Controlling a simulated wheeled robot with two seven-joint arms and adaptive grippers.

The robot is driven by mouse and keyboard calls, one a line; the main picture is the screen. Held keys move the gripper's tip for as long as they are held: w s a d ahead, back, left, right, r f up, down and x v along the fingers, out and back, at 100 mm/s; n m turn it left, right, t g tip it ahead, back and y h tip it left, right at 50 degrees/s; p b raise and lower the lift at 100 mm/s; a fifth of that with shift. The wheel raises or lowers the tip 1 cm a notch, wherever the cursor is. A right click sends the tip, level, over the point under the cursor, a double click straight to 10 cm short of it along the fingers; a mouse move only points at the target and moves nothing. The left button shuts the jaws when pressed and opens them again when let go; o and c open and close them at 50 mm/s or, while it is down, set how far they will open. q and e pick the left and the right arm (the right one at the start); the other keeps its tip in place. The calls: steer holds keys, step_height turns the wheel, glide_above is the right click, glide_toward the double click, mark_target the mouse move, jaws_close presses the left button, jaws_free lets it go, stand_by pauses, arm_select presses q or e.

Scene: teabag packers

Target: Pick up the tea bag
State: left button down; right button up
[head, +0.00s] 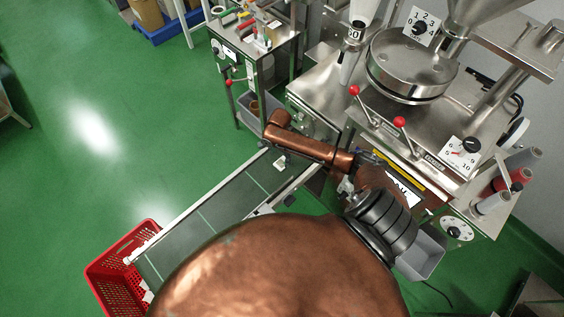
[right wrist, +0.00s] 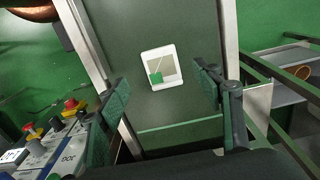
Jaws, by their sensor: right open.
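A tea bag (right wrist: 159,67) lies flat on the dark green conveyor belt (right wrist: 180,115) in the right wrist view. It is a white-edged square with a beige middle and a green tag at its lower left corner. My right gripper (right wrist: 163,88) is open, one finger on each side of the view, with the tea bag in line with the gap between them. It holds nothing, and no contact with the bag shows. My left gripper is not in view.
Metal side rails (right wrist: 232,50) border the belt. A control panel with red and yellow buttons (right wrist: 70,108) stands close on the left in the wrist view. The steel packing machine (head: 412,65) stands at the upper right, a red crate (head: 118,262) at the belt's far end.

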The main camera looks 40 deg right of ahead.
mark_target(280, 164)
step_height(280, 164, down, 6)
steer(key=shift+w+d+b, duration=0.1)
steer(key=shift+d+b, duration=0.05)
steer(key=shift+b, duration=0.3)
steer(key=c, duration=0.7)
steer(key=shift+c, duration=0.2)
